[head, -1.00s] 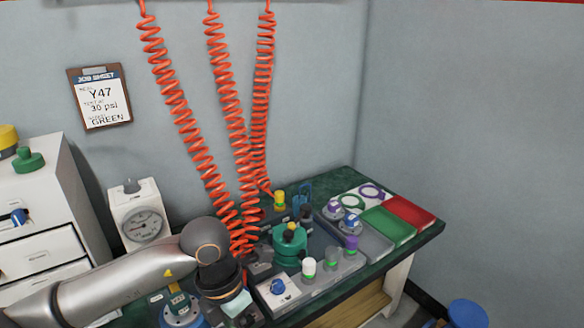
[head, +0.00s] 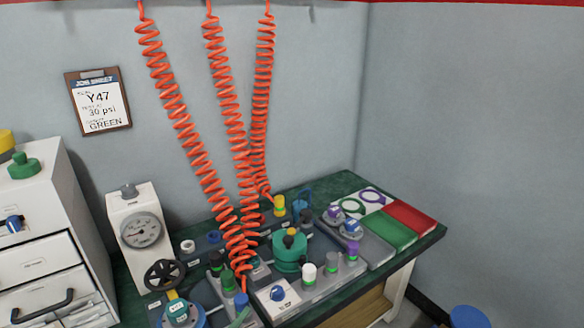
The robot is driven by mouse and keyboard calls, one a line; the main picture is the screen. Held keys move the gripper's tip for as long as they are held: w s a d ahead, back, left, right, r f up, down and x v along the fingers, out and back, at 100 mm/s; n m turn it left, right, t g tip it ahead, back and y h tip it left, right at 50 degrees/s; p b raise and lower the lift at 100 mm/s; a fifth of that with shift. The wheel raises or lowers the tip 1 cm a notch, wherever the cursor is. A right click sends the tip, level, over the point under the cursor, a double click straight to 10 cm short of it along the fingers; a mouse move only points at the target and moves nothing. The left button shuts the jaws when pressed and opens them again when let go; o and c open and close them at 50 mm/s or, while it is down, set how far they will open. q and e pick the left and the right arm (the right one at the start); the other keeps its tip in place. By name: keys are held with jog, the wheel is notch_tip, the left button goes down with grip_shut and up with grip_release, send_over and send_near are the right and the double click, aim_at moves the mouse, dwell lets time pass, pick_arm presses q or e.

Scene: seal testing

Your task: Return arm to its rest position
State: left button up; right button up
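Neither of my arms nor grippers shows in the head view now. The work table (head: 430,236) has a dark green top. On it stand a teal-green round fixture (head: 289,256) with a yellow-topped fitting, a panel with a blue knob (head: 277,294), and several capped fittings beside it. A pressure gauge (head: 140,230) on a white housing stands at the left, with a black handwheel (head: 165,274) in front of it.
Orange coiled hoses (head: 174,95) hang from above onto the table. A clipboard job sheet (head: 98,101) is on the wall. A white drawer cabinet (head: 39,230) stands at the left. Green (head: 388,231) and red (head: 411,214) areas lie at the table's right.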

pick_arm(q)
jog(key=s+a+f+n+g+y, duration=0.2)
jog(key=s+a+f+n+g, duration=0.15)
jog(key=s+f, duration=0.45)
jog(key=s+a+f+n+g+y, duration=0.3)
jog(key=s+a+f+g, duration=0.15)
jog(key=f, duration=0.55)
notch_tip(320, 180, up, 10)
jog(key=s+a+t+p, duration=0.1)
jog(key=s+a+p, duration=0.1)
jog(key=p, duration=1.2)
jog(key=shift+a+r+y, duration=0.2)
jog(key=shift+y, duration=0.1)
pick_arm(e)
jog(key=s+d+r+h, duration=0.1)
jog(key=d+r, duration=0.2)
jog(key=r, duration=0.7)
jog(key=shift+s+d+r+m, duration=0.15)
jog(key=shift+s+r+m, duration=0.1)
jog(key=shift+m, duration=0.15)
pick_arm(q)
jog(key=shift+r+n, duration=0.1)
jog(key=shift+n, duration=0.15)
pick_arm(e)
jog(key=shift+w+r, duration=0.1)
jog(key=shift+r, duration=0.05)
